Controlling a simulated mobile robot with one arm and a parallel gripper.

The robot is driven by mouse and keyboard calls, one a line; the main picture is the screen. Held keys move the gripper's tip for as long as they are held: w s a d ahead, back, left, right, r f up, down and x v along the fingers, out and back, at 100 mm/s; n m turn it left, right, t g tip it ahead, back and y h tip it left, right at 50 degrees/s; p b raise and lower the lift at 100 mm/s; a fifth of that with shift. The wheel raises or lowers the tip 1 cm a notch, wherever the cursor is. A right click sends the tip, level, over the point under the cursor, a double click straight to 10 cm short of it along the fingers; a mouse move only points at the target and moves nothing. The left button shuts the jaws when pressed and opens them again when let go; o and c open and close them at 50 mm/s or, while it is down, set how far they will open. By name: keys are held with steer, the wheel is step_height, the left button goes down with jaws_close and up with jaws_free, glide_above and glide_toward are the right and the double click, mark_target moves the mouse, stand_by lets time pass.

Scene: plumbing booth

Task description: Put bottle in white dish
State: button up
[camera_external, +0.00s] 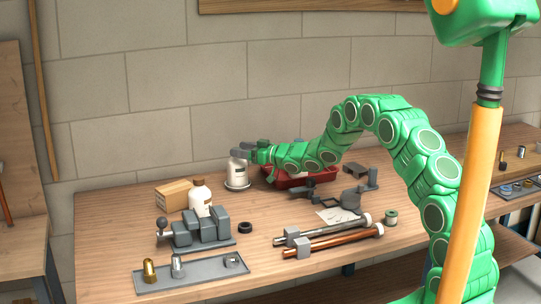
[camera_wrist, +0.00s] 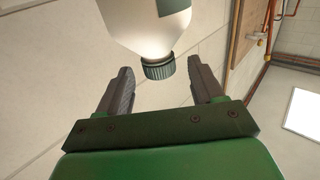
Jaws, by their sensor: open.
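A white bottle (camera_external: 238,173) with a label stands upright at the back of the table, on or directly over a shallow pale dish (camera_external: 238,188). Most of the dish is hidden by the bottle. My gripper (camera_external: 243,152) is open beside the bottle's top. In the wrist view the bottle (camera_wrist: 148,25) has a dark green cap (camera_wrist: 159,69), which lies between the spread fingers of my gripper (camera_wrist: 167,88), with gaps on both sides. A second white bottle (camera_external: 200,199) with a brownish cap stands near the front left, behind a vise.
The grey vise (camera_external: 203,230) and a cardboard box (camera_external: 173,195) stand left. A red tray (camera_external: 300,179) lies under my arm. Pipes (camera_external: 328,240) and a tray of fittings (camera_external: 205,272) lie in front. Bare wood lies around the dish's front.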

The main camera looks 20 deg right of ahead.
steer(key=s+d+r+m+h, duration=0.2)
steer(key=s+d+r+h, duration=0.15)
steer(key=d, duration=0.35)
steer(key=s+d+r+m+h, duration=0.1)
steer(key=s+d+r+h, duration=0.2)
steer(key=d, duration=0.5)
steer(key=s+d+r+m+g+h, duration=0.1)
steer(key=s+d+m+g+h, duration=0.15)
steer(key=s+d, duration=0.35)
steer(key=s+d+r+m+g+h, duration=0.1)
steer(key=s+d+h, duration=0.3)
steer(key=s, duration=0.4)
steer(key=s+m+g, duration=0.1)
steer(key=s+g, duration=0.4)
steer(key=s, duration=1.9)
steer(key=s+a+r+m+g, duration=0.1)
steer(key=s+g, duration=0.5)
steer(key=s, duration=1.9)
steer(key=shift+a+r, duration=0.15)
steer(key=shift+a, duration=0.1)
